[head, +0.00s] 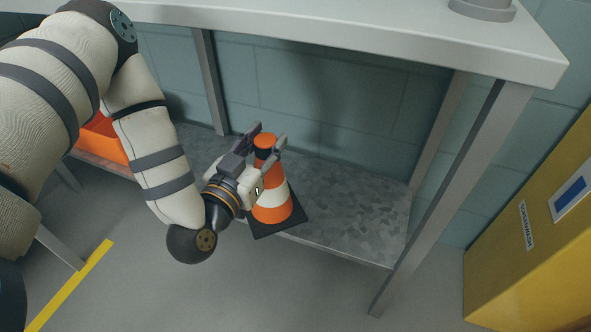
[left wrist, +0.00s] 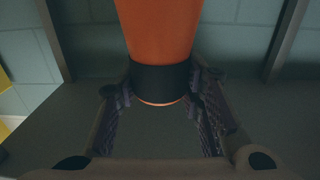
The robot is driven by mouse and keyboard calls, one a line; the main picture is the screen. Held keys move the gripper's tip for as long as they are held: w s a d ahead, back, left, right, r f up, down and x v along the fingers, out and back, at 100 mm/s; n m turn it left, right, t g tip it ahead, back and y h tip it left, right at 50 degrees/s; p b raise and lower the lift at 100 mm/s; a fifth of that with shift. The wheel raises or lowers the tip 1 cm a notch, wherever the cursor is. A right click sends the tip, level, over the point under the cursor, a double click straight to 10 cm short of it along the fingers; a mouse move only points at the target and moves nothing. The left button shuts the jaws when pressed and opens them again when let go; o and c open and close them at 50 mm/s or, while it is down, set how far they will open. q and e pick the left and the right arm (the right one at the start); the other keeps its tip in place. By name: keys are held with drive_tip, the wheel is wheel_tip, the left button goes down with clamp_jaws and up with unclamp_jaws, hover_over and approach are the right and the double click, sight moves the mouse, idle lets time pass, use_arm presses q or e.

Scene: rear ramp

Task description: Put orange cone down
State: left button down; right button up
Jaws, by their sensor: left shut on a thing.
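The orange cone (head: 270,203), with white bands and a dark square base, stands upright at the lower shelf (head: 350,215) of a metal table. Its base overlaps the shelf's front edge in the head view; I cannot tell whether it touches the shelf. My left gripper (head: 268,141) is shut on the cone near its top, reaching in from the left. In the left wrist view, the fingers (left wrist: 160,102) sit either side of the cone's dark band, and the orange body (left wrist: 160,32) extends away. My right gripper is not in view.
The tabletop (head: 350,30) overhangs the shelf, with a grey round object (head: 482,8) on it. A table leg (head: 450,200) stands right of the cone. An orange bin (head: 103,142) is at left, partly behind my arm. A yellow cabinet (head: 530,240) stands right. Shelf right of the cone is clear.

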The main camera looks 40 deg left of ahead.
use_arm(q)
drive_tip(key=w+a+f+b, duration=0.4)
drive_tip(key=w+f+b, duration=0.3)
drive_tip(key=w+f, duration=0.5)
drive_tip(key=shift+w+f, duration=0.3)
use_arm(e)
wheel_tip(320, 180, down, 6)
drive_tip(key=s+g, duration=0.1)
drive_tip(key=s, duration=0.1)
use_arm(q)
drive_tip(key=shift+a, duration=0.1)
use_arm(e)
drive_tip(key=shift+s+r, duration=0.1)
use_arm(q)
drive_tip(key=shift+f, duration=0.1)
drive_tip(key=c, duration=1.1)
unclamp_jaws()
